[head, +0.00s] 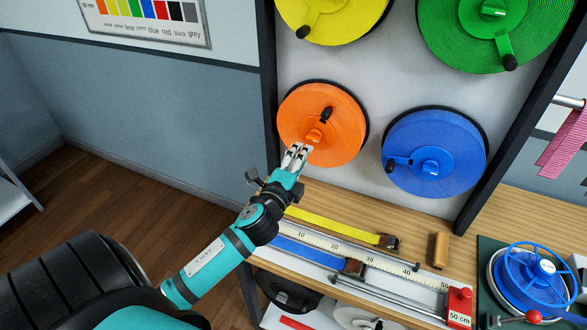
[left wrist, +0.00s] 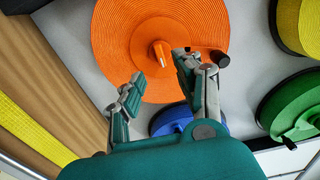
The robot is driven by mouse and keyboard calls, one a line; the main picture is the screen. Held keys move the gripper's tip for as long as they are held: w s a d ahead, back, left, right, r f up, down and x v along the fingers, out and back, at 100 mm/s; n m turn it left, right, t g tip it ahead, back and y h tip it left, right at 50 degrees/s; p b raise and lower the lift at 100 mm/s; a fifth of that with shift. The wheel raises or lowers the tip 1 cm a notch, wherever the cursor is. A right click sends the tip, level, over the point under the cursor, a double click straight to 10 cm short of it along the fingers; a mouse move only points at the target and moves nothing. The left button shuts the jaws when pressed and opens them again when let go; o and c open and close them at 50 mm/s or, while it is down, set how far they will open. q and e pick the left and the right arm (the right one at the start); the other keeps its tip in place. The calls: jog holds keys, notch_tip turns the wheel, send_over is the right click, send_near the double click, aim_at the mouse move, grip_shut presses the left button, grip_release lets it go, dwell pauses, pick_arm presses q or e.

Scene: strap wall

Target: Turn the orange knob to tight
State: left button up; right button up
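The orange strap reel (head: 295,119) hangs on the grey wall panel, with an orange knob (head: 313,135) at its middle and a black-tipped crank (head: 327,113) beside the knob. My left gripper (head: 298,152) is just in front of the reel, below and left of the knob. In the left wrist view its two fingers (left wrist: 160,70) are apart and empty. The orange knob (left wrist: 161,50) shows just beyond the fingertips, closer to the right finger, with a pale mark on it. I cannot tell whether that finger touches it. My right gripper is not in view.
A blue reel (head: 410,174) hangs to the right, yellow (head: 335,10) and green (head: 465,40) reels above. Below is a wooden bench (head: 350,207) with a ruler (head: 360,255), a yellow strap (head: 335,227) and a blue handwheel (head: 540,278).

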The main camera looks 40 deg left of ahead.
pick_arm(q)
jog(key=v, duration=0.5)
jog(key=shift+s, duration=0.1)
dwell(0.3)
